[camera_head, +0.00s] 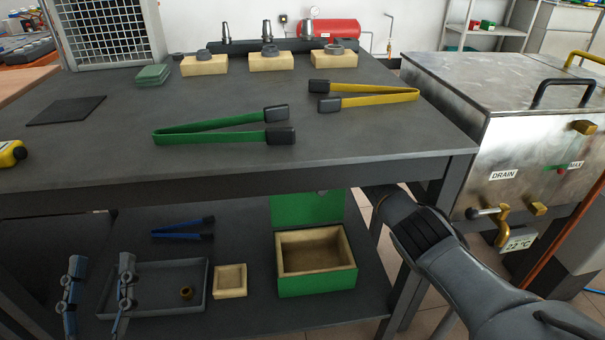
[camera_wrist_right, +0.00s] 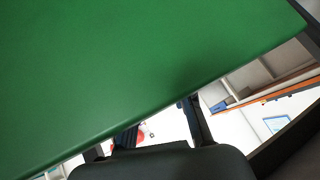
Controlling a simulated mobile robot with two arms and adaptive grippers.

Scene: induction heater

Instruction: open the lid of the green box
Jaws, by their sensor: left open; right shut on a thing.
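The green box (camera_head: 317,282) stands on the lower shelf, its pale wooden inside visible and empty. Its green lid (camera_head: 300,210) stands raised at the back of the box, its upper part hidden by the tabletop. In the right wrist view the lid (camera_wrist_right: 130,70) fills much of the picture. My right gripper (camera_wrist_right: 165,160) is shut on the lid's edge; in the head view it is mostly hidden behind the table's front edge and leg. My left gripper (camera_head: 98,285) is open and empty at the lower left, in front of the grey tray.
The lower shelf also holds a grey tray (camera_head: 203,291) with a small brass part, a small wooden box (camera_head: 230,281) and blue tongs (camera_head: 183,229). The tabletop (camera_head: 230,165) above carries green tongs (camera_head: 225,129) and yellow tongs (camera_head: 365,96). A steel tank (camera_head: 490,100) stands right.

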